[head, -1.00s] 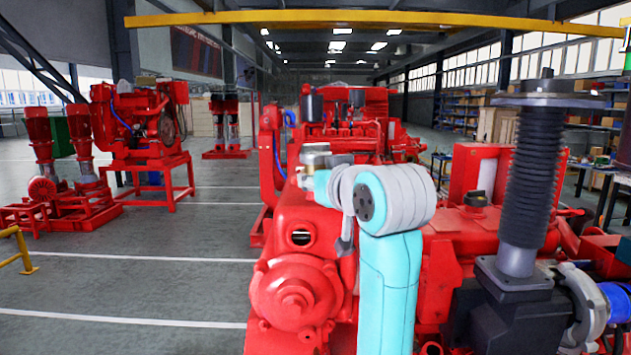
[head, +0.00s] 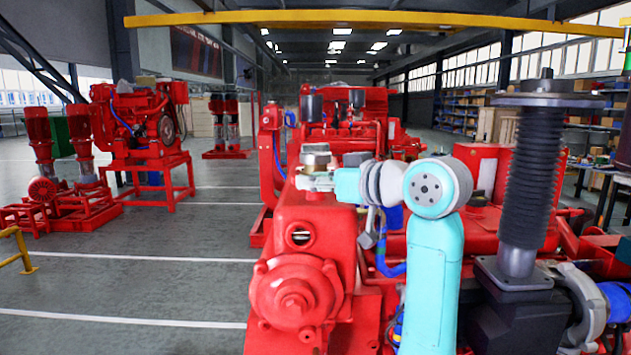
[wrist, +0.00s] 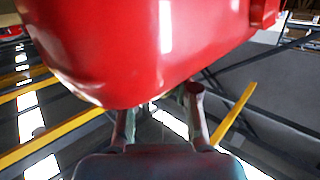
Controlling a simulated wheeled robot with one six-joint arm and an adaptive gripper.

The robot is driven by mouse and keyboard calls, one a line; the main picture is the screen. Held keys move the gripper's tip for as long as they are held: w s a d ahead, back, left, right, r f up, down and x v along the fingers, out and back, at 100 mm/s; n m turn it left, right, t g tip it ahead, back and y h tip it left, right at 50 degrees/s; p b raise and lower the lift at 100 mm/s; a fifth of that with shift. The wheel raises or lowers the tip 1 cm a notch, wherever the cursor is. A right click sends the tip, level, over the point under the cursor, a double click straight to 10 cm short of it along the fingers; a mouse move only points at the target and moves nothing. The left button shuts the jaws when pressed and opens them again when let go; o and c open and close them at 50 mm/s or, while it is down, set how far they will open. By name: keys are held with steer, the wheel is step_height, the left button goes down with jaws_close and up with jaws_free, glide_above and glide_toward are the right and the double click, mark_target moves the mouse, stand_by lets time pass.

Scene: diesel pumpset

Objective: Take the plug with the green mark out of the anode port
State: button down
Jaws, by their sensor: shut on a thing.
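My gripper (wrist: 160,108) shows in the wrist view, its two dark fingers reaching up from the bottom edge towards a large red rounded body (wrist: 150,45). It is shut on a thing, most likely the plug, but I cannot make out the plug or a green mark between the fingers. In the head view my turquoise and grey arm stands in front of the red pumpset (head: 318,225), and I cannot make out the fingers there. The anode port cannot be told in either view.
A black ribbed column (head: 524,180) stands at the right, with a blue hose part (head: 615,302) low beside it. Red pump units (head: 140,125) stand at the back left.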

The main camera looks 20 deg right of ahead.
steer(key=shift+n+g+y, duration=1.6)
steer(key=shift+n+y, duration=0.2)
steer(key=shift+y, duration=0.2)
steer(key=c, duration=1)
jaws_free()
steer(key=m+t+h, duration=0.3)
steer(key=m+h, duration=0.1)
steer(key=h, duration=0.1)
steer(key=shift+a+t, duration=0.1)
steer(key=shift+t, duration=0.3)
steer(key=m+t+h, duration=0.1)
steer(key=m+h, duration=0.4)
steer(key=h, duration=0.1)
steer(key=shift+m+h, duration=1.5)
steer(key=shift+h, duration=0.8)
